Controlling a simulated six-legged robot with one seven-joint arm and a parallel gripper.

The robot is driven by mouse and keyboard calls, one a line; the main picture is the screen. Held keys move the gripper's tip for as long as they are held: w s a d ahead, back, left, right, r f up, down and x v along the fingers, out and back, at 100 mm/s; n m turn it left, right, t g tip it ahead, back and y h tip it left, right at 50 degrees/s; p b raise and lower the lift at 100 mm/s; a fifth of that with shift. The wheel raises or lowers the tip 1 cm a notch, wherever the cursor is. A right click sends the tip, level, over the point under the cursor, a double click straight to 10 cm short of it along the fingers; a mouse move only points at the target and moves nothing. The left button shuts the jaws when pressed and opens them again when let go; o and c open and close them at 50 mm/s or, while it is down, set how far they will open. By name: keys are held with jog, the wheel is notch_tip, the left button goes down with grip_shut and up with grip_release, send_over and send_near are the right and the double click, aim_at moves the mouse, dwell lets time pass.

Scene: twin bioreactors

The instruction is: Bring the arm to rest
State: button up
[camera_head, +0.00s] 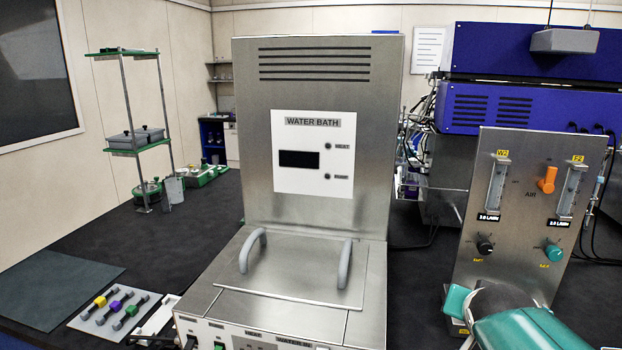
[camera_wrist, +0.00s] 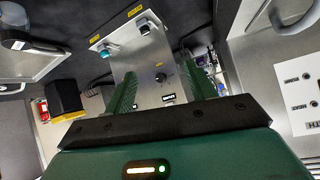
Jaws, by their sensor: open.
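My arm shows as teal and grey links (camera_head: 515,318) at the lower right of the head view, in front of the foot of the air panel (camera_head: 515,215). My gripper's jaws cannot be made out there. In the wrist view my gripper (camera_wrist: 160,90) has two green ribbed fingers standing apart with nothing between them. Beyond the fingers is the metal air panel (camera_wrist: 148,62) with its knobs, seen at a slant. I cannot tell the exact gap between fingers and panel.
The steel water bath (camera_head: 316,215) with two grey lid handles stands in the middle. A tray of coloured clips (camera_head: 90,318) and a dark mat (camera_head: 60,290) lie at left. A green shelf rack (camera_head: 128,100) stands behind. Blue equipment (camera_head: 520,50) fills the back right.

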jog(key=s+a+f+n+g+y, duration=0.2)
jog(key=s+a+n, duration=0.1)
jog(key=s+a, duration=0.4)
jog(key=s+a+f+n+g+y, duration=0.1)
jog(key=s+a+n+y, duration=0.1)
jog(key=s+a, duration=0.4)
jog(key=shift+s+a+f+n+g, duration=0.35)
jog(key=shift+s+a+n+g, duration=0.05)
jog(key=shift+a+n, duration=0.4)
